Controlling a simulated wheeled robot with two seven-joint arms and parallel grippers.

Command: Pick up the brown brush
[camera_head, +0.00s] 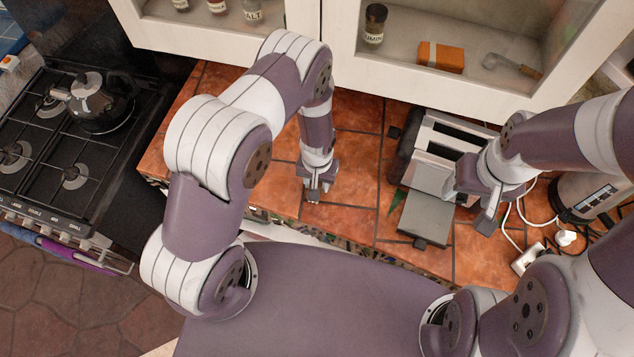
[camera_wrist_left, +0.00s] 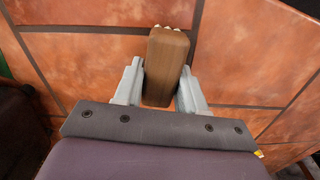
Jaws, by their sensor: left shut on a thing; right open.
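The brown brush (camera_wrist_left: 166,66) shows in the left wrist view as a wooden block with pale bristle tips at its far end. My left gripper (camera_wrist_left: 158,90) is shut on it, one finger on each side. In the head view my left gripper (camera_head: 316,192) points down over the tiled counter, and the brush is hidden or too small to make out there. I cannot tell whether the brush touches the tiles. My right gripper (camera_head: 480,205) is open beside the toaster at the right, with nothing seen between its fingers.
A silver and black toaster (camera_head: 440,140) stands right of centre, with a grey flat-topped box (camera_head: 426,218) in front of it. A kettle (camera_head: 590,192) and white cables are at the right. White cabinets overhang the back.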

